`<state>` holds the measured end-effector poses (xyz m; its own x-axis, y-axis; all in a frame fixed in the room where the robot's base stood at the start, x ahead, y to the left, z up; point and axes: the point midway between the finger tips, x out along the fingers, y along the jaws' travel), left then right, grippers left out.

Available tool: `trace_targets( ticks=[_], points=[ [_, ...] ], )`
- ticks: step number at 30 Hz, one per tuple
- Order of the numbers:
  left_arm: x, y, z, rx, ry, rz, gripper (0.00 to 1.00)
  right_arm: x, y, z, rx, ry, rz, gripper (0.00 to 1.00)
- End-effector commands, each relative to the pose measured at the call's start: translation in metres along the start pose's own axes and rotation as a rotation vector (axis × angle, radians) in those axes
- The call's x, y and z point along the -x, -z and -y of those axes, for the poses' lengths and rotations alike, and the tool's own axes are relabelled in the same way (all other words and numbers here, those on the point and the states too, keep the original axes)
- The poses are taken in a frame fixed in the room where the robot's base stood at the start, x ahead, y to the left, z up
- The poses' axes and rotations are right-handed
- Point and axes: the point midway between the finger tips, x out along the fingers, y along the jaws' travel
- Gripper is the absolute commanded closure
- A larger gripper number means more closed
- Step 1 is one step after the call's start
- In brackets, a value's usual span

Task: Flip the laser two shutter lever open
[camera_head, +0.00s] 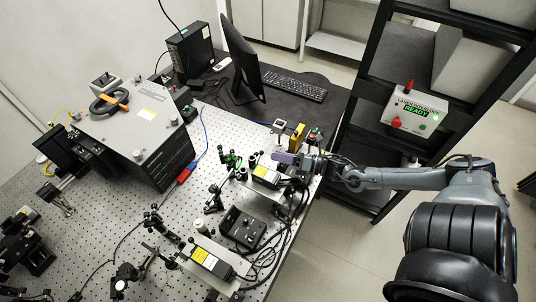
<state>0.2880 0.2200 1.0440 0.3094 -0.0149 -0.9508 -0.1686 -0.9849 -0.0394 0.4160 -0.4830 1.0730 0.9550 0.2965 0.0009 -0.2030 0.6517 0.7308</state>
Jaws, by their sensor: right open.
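Two laser units with yellow labels sit at the right side of the perforated optical bench (95,235): a farther one (265,176) and a nearer one (211,262). I cannot read which of them is laser two. No shutter lever can be made out clearly at this size. My right gripper (298,162) reaches in from the right, open, over the bench's right edge, just behind and right of the farther laser. A small lavender piece (283,158) shows at its tip; I cannot tell what it is. My left gripper is not in view.
A black control box (242,228) with cables stands between the lasers. A yellow block (297,138) stands just behind my right gripper. A large grey instrument (138,118), a monitor (241,58) and a keyboard (294,86) are farther back. A box with a lit READY display (415,109) is on the dark rack.

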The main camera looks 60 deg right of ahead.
Motion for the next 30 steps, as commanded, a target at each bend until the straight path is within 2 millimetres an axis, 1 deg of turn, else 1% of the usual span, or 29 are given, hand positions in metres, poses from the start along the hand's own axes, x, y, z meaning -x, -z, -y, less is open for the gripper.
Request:
trace_targets(
  ticks=[1,3,9,15,24,25,30],
  points=[
    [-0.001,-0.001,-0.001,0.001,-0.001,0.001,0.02,-0.008,0.000,0.000,0.000,-0.003,0.002,0.58],
    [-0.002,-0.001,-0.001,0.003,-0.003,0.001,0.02,-0.017,0.000,0.000,0.001,-0.003,0.002,0.58],
    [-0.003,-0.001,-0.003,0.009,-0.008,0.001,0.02,-0.035,0.000,0.000,0.000,-0.001,0.001,0.58],
    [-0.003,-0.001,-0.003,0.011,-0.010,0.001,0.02,-0.043,0.000,0.000,-0.001,0.001,-0.001,0.58],
    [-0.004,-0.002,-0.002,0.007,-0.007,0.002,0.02,-0.044,0.001,0.000,-0.001,0.001,-0.001,0.58],
    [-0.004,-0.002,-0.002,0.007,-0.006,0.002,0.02,-0.044,0.001,0.000,-0.001,0.001,-0.001,0.60],
    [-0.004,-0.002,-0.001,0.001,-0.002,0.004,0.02,-0.044,0.001,0.000,-0.001,0.001,-0.001,0.86]
  ],
)
